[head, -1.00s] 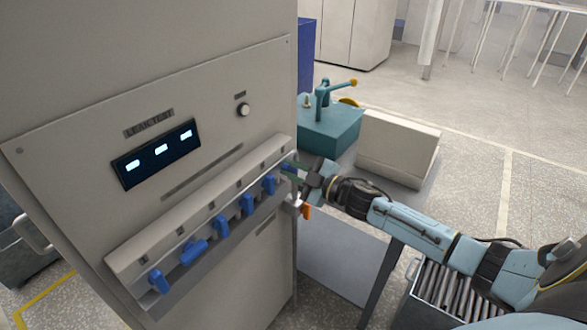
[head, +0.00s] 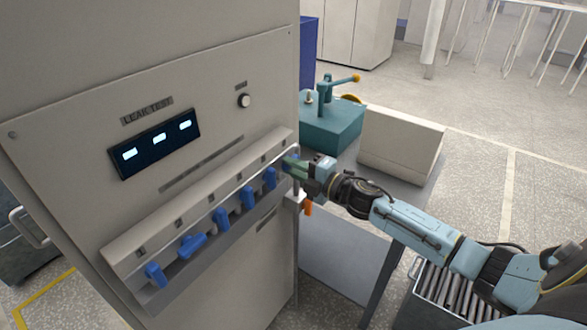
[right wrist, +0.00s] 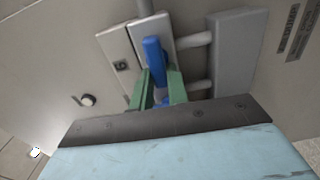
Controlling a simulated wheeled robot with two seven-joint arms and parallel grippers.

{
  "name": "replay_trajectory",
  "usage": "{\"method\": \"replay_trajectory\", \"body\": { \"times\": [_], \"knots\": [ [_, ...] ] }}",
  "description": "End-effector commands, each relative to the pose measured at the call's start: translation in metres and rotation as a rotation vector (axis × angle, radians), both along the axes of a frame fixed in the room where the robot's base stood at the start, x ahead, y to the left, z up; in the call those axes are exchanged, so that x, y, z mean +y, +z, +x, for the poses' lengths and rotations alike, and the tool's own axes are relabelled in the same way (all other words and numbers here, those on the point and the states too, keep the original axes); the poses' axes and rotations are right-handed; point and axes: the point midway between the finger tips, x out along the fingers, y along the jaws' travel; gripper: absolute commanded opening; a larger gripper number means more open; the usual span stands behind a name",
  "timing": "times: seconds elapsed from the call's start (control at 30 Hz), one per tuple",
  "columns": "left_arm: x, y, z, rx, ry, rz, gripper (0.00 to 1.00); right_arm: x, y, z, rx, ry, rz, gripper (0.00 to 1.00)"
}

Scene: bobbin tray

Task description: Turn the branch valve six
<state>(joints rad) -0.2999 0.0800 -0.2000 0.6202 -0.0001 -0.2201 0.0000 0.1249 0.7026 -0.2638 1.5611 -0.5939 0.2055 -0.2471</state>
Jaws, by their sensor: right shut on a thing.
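The blue handle of branch valve six (right wrist: 154,58) shows in the right wrist view, beside a grey plate marked 6 (right wrist: 122,66). My right gripper (right wrist: 160,86) has its two green fingers on either side of this handle and is shut on it. In the head view my right gripper (head: 289,163) is at the right end of the valve row, and its fingers largely hide the valve. My left gripper is out of view.
Several other blue valve handles, such as the nearest neighbour (head: 269,179), line the sloped rail (head: 200,208). The second from the left (head: 192,246) lies more sideways. An orange handle (head: 308,207) hangs below my gripper. A teal fixture (head: 333,122) stands behind.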

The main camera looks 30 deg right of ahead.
Motion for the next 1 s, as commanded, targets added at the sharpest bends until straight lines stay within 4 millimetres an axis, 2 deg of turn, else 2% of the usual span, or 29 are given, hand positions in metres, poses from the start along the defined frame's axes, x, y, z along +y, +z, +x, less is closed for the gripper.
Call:
{"method": "replay_trajectory", "body": {
  "times": [0.6, 0.63, 0.77, 1.0],
  "knots": [
    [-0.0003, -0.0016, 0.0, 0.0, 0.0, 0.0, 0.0, 0.0001, -0.0008, -0.0003, -0.015, 0.001, -0.038, 0.0],
    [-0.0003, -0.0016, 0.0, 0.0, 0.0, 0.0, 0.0, 0.0001, -0.0008, -0.0003, -0.015, 0.001, -0.038, 0.19],
    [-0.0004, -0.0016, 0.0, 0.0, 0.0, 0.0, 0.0, 0.0001, -0.0008, -0.0001, -0.015, 0.001, -0.038, 0.36],
    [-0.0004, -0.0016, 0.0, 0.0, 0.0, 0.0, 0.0, 0.0, -0.0008, -0.0001, -0.014, 0.0, -0.037, 0.38]
  ]
}}
